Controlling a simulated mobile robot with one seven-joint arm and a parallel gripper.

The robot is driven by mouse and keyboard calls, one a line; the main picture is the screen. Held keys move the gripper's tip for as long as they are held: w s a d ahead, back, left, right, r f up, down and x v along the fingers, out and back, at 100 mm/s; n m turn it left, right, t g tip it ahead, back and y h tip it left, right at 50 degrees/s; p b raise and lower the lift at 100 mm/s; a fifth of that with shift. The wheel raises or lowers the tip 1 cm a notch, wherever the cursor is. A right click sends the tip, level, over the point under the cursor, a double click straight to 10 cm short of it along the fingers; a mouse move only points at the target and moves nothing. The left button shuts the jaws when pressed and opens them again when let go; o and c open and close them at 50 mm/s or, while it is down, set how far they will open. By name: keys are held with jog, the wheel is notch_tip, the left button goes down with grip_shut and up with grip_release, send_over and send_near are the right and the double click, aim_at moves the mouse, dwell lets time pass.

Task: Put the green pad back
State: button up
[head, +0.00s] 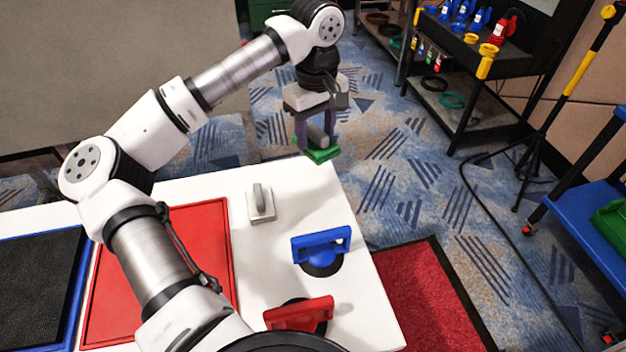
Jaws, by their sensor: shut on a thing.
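The green pad (325,155) is a flat green piece with a grey handle-like part on top. My gripper (315,136) is shut on it from above, at its grey part. Pad and gripper are at the far right corner of the white table (300,190). I cannot tell from this view whether the pad touches the table or hangs just above or beyond its edge. Part of the grey handle is hidden by the fingers.
A red tray (215,235) and a blue-rimmed black mat (40,270) lie left. A tool cart (475,90) stands back right.

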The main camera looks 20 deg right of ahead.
aim_at(316, 143)
notch_tip(316, 143, down, 15)
jog(key=shift+r+p, duration=0.1)
jog(key=shift+p, duration=1.05)
jog(key=o, duration=0.9)
jog(key=shift+r, duration=0.1)
notch_tip(316, 143, up, 11)
jog(key=b, duration=0.2)
jog(key=shift+b, duration=0.35)
jog(key=shift+r, duration=0.4)
